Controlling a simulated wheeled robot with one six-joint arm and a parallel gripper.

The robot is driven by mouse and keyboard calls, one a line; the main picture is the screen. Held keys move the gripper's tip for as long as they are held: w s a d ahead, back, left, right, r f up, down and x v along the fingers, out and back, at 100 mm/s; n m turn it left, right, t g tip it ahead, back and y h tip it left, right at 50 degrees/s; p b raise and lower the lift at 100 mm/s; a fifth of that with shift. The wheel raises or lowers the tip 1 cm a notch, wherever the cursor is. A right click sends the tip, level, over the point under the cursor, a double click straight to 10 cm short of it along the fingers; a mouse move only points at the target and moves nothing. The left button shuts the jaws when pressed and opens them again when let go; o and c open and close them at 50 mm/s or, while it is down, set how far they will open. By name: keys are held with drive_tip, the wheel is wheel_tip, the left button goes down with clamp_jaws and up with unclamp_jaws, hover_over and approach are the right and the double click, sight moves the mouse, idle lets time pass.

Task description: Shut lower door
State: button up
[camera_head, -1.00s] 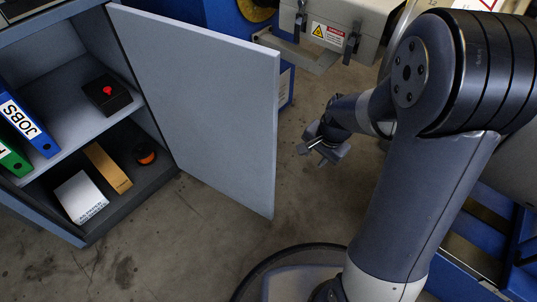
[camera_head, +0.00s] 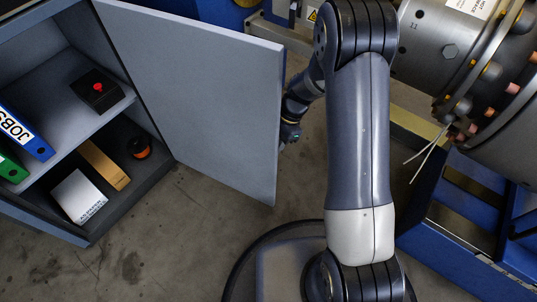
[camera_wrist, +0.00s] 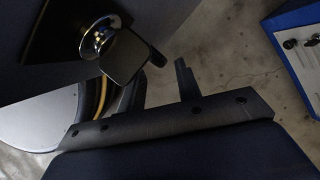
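The lower door (camera_head: 205,95) is a flat light-grey panel. In the head view it stands swung wide open from the right side of the cabinet (camera_head: 165,178). My gripper (camera_head: 290,132) is just past the door's free edge on its outer side, partly hidden by the door.
On the cabinet shelves are a black box with a red button (camera_head: 97,88), binders (camera_head: 22,132), a white box (camera_head: 78,196), a tan box (camera_head: 104,164) and an orange-black roll (camera_head: 139,147). A large metal rotor (camera_head: 480,75) is at right. The floor before the cabinet is clear.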

drive_tip(key=b+x, duration=0.1)
drive_tip(key=x, duration=0.4)
drive_tip(key=shift+b, duration=0.3)
drive_tip(key=shift+w, duration=0.1)
clamp_jaws()
